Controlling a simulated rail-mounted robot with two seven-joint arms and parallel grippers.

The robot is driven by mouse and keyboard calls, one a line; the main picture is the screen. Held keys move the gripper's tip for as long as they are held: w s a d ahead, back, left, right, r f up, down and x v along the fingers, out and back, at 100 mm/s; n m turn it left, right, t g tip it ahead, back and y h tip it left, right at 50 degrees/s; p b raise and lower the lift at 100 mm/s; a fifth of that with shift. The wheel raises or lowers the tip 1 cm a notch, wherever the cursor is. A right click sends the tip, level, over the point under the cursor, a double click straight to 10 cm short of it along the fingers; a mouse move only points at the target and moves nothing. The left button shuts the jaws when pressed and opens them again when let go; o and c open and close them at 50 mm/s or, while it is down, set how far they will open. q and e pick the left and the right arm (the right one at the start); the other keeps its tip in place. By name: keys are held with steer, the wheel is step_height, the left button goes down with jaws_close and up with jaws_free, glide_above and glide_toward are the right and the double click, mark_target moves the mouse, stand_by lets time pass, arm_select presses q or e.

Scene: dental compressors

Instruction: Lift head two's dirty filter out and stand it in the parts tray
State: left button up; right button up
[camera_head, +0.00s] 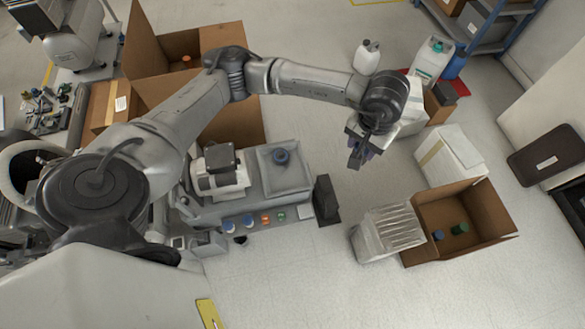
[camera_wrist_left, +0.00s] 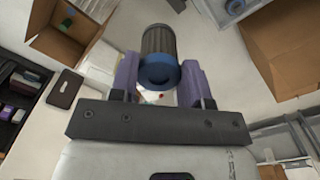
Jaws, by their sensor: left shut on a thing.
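My left gripper (camera_head: 357,155) hangs over open floor to the right of the grey compressor unit (camera_head: 240,207). In the left wrist view my left gripper (camera_wrist_left: 160,88) has purple fingers shut on a filter (camera_wrist_left: 159,45), a dark ribbed cylinder with a blue ring end. The ring faces the camera. In the head view the filter is hidden or too small to make out. I cannot tell whether this is the parts tray. My right gripper is not in view.
A motor-like head (camera_head: 222,168) stands on the unit, left of the recess. A black block (camera_head: 325,200) stands at its right end. An open cardboard box (camera_head: 470,212) with blue and green parts and a clear-wrapped bundle (camera_head: 385,232) stand lower right. Floor between is clear.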

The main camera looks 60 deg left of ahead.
arm_select(q)
steer(key=shift+s+a+f+n+b, duration=1.75)
steer(key=shift+a+f+b, duration=1.55)
steer(key=shift+f, duration=3.55)
steer(key=shift+s+a+f+n+b, duration=1.75)
steer(key=shift+a+f+b, duration=1.6)
steer(key=shift+f, duration=3.45)
steer(key=shift+s+a+f+n+b, duration=1.7)
steer(key=shift+a+f+b, duration=1.6)
steer(key=shift+f, duration=3.55)
steer(key=shift+w+d+f+b, duration=0.15)
steer(key=shift+f+b, duration=0.45)
steer(key=shift+b, duration=0.05)
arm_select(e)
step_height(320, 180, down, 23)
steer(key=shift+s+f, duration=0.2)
arm_select(q)
steer(key=shift+f, duration=0.25)
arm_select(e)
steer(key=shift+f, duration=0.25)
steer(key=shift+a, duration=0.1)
arm_select(q)
steer(key=o, duration=1.5)
